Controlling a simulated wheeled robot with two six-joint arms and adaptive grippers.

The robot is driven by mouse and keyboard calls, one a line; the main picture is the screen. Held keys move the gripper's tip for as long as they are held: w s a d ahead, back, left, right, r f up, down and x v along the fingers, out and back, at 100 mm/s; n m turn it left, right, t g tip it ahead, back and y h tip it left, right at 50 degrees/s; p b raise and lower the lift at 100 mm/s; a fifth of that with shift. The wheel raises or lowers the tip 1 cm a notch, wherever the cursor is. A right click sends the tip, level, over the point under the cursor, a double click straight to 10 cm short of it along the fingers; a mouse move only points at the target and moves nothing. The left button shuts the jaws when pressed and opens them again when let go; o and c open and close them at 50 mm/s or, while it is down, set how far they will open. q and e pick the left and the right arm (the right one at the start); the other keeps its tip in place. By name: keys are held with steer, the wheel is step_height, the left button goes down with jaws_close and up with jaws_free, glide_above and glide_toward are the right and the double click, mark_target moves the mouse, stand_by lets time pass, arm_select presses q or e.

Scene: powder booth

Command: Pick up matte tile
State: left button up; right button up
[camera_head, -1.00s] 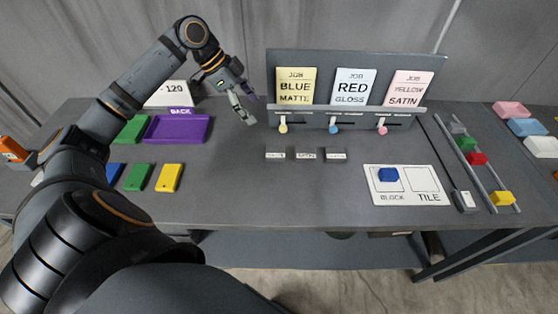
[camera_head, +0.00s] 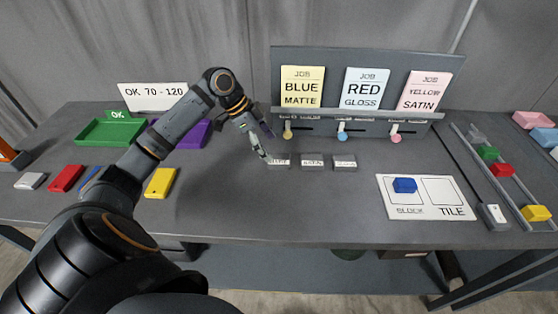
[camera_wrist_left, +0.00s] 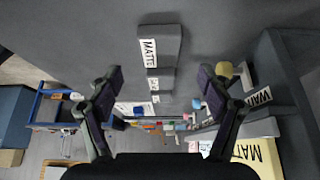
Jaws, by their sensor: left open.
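The matte tile (camera_head: 279,160) is a small grey block with a white label, at the left end of a row of three tiles on the grey table. In the left wrist view the matte tile (camera_wrist_left: 170,46), labelled MATTE, is nearest and lies beyond the fingertips, centred between them. My left gripper (camera_head: 268,145) is open and empty, just above and beside the matte tile's left end; one fingertip overlaps its edge in the head view, and I cannot tell whether they touch. The satin tile (camera_head: 312,161) and a third tile (camera_head: 344,163) lie to its right. My right gripper is out of view.
A job board (camera_head: 355,95) with three cards and coloured sliders stands behind the tiles. A white mat (camera_head: 426,212) holds a blue block (camera_head: 404,185) at front right. Green (camera_head: 88,141) and purple (camera_head: 190,143) trays stand left. The table before the tiles is clear.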

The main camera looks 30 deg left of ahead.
mark_target(281, 158)
arm_select(q)
steer(key=shift+d+f, duration=0.2)
steer(key=shift+f, duration=0.1)
steer(key=x, duration=0.4)
steer(key=shift+w+f+p, duration=0.15)
steer(key=shift+f+p, duration=0.1)
steer(key=shift+p, duration=0.15)
steer(key=c, duration=1.3)
steer(key=shift+o, duration=0.2)
steer(key=shift+r, duration=0.55)
steer(key=s+d+r+b, duration=0.2)
steer(key=s+d+r, duration=0.8)
steer(key=r, duration=0.2)
